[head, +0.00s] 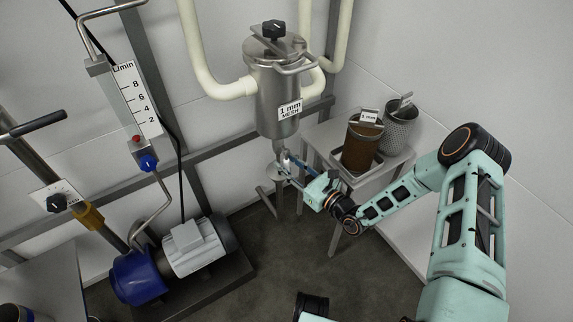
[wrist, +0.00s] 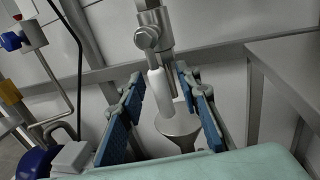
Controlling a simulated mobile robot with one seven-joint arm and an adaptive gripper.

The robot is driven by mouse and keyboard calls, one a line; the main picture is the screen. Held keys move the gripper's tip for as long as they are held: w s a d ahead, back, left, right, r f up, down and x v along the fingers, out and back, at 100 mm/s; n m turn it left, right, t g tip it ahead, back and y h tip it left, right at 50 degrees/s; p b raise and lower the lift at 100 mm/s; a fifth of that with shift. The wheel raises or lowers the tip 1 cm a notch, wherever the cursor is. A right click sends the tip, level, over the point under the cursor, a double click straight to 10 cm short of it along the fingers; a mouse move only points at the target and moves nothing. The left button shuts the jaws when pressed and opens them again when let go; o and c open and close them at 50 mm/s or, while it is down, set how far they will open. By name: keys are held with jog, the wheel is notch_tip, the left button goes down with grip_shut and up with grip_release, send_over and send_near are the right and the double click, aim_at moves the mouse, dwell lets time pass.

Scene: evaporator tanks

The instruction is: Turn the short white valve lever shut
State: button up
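The short white valve lever (wrist: 160,92) hangs down from a metal valve (wrist: 149,32) below the steel strainer vessel (head: 277,95). In the wrist view it lies between the two blue-padded fingers of my gripper (wrist: 159,80). The fingers are open, with a visible gap on each side of the lever. In the head view, my gripper (head: 291,167) is at the valve under the vessel, and the lever is small and partly hidden there. A grey metal funnel (wrist: 178,126) sits below and behind the lever.
A small steel table (head: 325,142) right of my gripper carries a brown filter basket (head: 361,148) and a mesh basket (head: 398,127). A blue and grey pump (head: 190,248) stands on the floor at left. Wall rails and cream pipes (head: 197,55) run behind.

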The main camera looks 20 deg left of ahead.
jog(key=shift+a, duration=0.1)
jog(key=shift+c, duration=0.7)
grip_shut()
